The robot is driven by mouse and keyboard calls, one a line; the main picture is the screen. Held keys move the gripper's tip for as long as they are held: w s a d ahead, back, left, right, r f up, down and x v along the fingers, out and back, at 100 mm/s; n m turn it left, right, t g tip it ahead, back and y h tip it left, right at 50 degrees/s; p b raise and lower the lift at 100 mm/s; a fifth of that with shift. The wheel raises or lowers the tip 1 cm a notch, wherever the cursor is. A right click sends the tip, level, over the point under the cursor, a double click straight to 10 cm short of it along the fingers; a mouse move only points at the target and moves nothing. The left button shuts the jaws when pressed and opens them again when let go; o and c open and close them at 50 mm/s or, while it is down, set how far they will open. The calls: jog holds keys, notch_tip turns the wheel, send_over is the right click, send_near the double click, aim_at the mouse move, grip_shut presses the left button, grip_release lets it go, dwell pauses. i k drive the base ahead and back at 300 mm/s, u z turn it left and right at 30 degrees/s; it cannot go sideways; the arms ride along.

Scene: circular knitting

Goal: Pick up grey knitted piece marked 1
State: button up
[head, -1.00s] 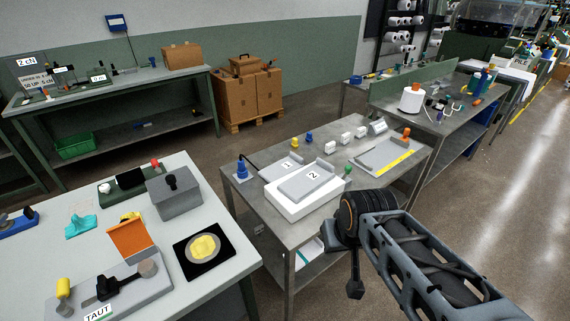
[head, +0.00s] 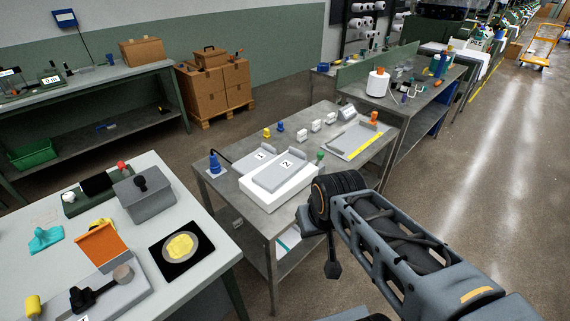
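The grey piece marked 1 (head: 250,162) lies flat on the metal table (head: 228,188) in the middle of the head view. My gripper (head: 333,269) hangs at the end of my arm in front of the table's right side, apart from both pieces. Its fingers are too small and dark to tell open from shut. Nothing is seen held in it.
A blue cone (head: 215,164) stands left of the pieces, a green-topped item (head: 320,157) to the right. Small yellow, blue and white items line the back. A grey plate with a yellow strip (head: 365,143) lies at right. A white worktable (head: 205,219) stands front left. Open floor is at right.

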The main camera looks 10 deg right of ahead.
aim_at(260, 156)
jog(key=z, duration=1.75)
jog(key=i, duration=1.85)
jog(key=u, duration=4)
jog(key=i, duration=0.5)
jog(key=u, duration=0.1)
